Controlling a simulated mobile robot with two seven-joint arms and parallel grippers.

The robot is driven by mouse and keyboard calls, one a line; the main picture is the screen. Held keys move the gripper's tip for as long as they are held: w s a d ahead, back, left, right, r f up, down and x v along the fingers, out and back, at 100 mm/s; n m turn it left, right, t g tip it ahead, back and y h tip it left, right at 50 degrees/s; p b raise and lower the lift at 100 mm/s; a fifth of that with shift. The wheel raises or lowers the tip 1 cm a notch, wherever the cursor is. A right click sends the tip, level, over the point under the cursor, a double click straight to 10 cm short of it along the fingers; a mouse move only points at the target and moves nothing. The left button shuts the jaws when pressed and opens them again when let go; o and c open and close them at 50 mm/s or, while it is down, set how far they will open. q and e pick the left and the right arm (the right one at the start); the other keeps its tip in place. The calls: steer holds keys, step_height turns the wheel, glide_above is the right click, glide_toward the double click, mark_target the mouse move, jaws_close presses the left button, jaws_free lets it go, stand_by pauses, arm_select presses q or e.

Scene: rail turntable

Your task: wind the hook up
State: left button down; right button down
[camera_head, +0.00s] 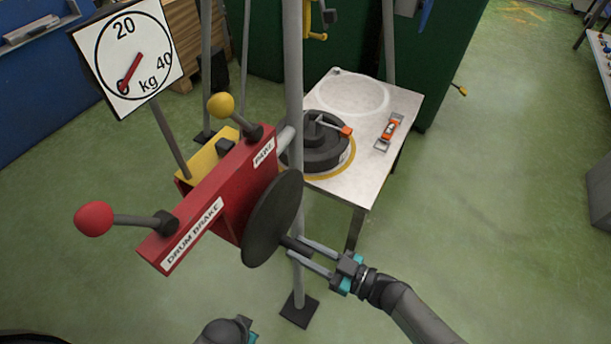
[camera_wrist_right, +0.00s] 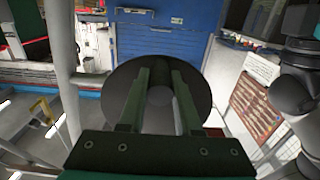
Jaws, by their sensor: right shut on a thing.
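The winch is a red box (camera_head: 195,215) labelled DRUM BRAKE and PAWL, with a dark round disc (camera_head: 268,222) on its near side. My right gripper (camera_head: 291,246) is closed on the dark handle (camera_head: 299,243) that sticks out from the disc. In the wrist view its fingers lie on either side of this handle, in front of the disc (camera_wrist_right: 203,93). A red-knobbed lever (camera_head: 94,219) and a yellow-knobbed lever (camera_head: 221,106) stick out of the box. A yellow part (camera_head: 317,36), possibly the hook, shows behind the post. My left gripper (camera_head: 243,325) shows only in part; its fingers are hidden.
A dial (camera_head: 107,55) in kg has its red needle near 0. A grey post (camera_head: 294,85) stands beside the winch. On a metal table (camera_head: 378,160) lie a dark round weight (camera_head: 312,155) and an orange-and-grey tool (camera_head: 389,131).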

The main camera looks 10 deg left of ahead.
steer(key=shift+s+a+f+m, duration=0.15)
steer(key=shift+s+m, duration=0.15)
steer(key=shift+s, duration=0.3)
steer(key=shift+s, duration=0.1)
steer(key=shift+s+a+r+m+p, duration=0.25)
steer(key=shift+s+m+p, duration=0.15)
steer(key=shift+m+p, duration=0.25)
steer(key=shift+s+a+r+m+p, duration=0.15)
steer(key=shift+s+m+p, duration=0.3)
steer(key=shift+s+m, duration=0.5)
steer(key=shift+w, duration=0.2)
steer(key=c, duration=0.9)
jaws_free()
steer(key=o, duration=0.5)
steer(key=shift+w, duration=0.15)
